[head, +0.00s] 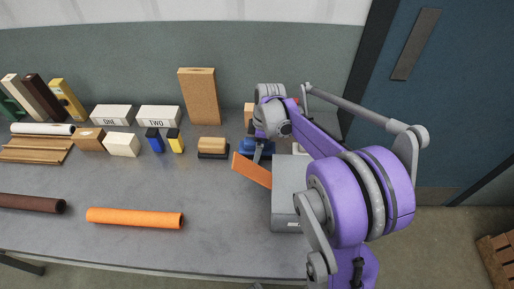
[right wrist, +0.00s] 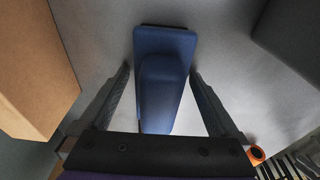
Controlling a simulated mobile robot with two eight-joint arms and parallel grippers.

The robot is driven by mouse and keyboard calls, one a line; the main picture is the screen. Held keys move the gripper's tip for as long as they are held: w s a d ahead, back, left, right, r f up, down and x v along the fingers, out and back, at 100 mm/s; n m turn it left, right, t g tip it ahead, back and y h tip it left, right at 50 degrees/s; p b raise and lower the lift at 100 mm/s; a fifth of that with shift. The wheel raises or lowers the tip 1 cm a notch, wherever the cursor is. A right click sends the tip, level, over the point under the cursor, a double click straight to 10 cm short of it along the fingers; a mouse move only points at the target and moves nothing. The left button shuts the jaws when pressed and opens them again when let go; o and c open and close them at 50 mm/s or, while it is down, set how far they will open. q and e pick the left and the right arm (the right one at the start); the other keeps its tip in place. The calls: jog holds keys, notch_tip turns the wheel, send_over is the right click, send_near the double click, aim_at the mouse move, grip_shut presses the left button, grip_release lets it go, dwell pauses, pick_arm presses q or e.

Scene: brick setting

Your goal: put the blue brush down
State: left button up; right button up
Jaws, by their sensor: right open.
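The blue brush (right wrist: 163,92), with a flat base and a raised grip, is in the right wrist view between the spread fingers of my right gripper (right wrist: 160,84). A gap shows on each side of it, and it appears to rest on the grey table. In the head view the blue brush (head: 246,147) is partly hidden behind my right gripper (head: 261,152), which points down over it from the right. My left gripper is in neither view.
A wooden brush (head: 212,146) stands left of it, and an orange board (head: 251,170) and grey box (head: 287,205) are in front. A tan block (right wrist: 35,65) is close by. Blue and yellow items (head: 175,141) stand further left. The table (head: 150,188) is clear at front centre.

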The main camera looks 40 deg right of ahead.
jog(key=shift+r, duration=0.1)
jog(key=r, duration=0.3)
jog(key=d+r+p, duration=0.1)
jog(key=r, duration=0.3)
jog(key=s+r, duration=0.1)
jog(key=r, duration=0.2)
jog(key=shift+d+r, duration=0.25)
jog(key=shift+r, duration=0.1)
jog(key=shift+a, duration=0.1)
